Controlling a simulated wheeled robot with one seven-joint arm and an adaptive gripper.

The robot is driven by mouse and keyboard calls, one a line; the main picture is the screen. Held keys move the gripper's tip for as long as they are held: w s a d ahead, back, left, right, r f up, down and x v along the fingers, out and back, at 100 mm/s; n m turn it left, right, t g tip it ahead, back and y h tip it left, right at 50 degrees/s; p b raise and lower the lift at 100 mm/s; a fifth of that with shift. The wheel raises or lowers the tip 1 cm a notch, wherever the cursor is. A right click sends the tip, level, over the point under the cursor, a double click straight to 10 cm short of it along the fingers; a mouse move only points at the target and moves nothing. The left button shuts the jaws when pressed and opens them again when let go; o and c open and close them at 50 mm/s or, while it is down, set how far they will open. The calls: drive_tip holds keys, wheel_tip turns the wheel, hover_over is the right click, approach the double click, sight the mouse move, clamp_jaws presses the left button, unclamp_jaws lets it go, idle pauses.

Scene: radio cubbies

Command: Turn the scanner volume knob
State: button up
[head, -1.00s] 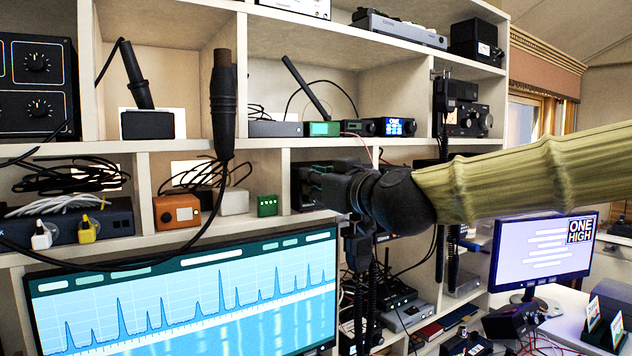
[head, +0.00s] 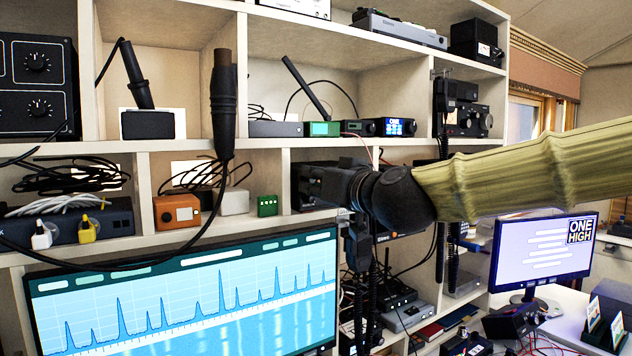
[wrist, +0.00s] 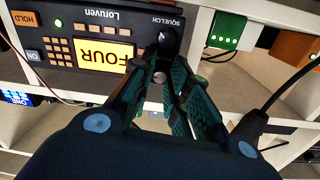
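A dark knob with a white mark (wrist: 168,38) sits by the word SQUELCH. A small round silver face (wrist: 160,77) shows between my fingers; no volume label is readable. My gripper (wrist: 166,62) is at the scanner's front, its fingertips close together with a narrow gap. Whether they press on a knob is unclear.
A green box (wrist: 227,30) and an orange box (head: 177,211) stand in the cubby beside the scanner. A large monitor (head: 190,290) stands in front of the lower shelves. A black cable (wrist: 290,95) hangs near my gripper.

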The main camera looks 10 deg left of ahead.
drive_tip(key=shift+o, duration=1.2)
drive_tip(key=v, duration=1.2)
drive_tip(key=shift+c, duration=0.2)
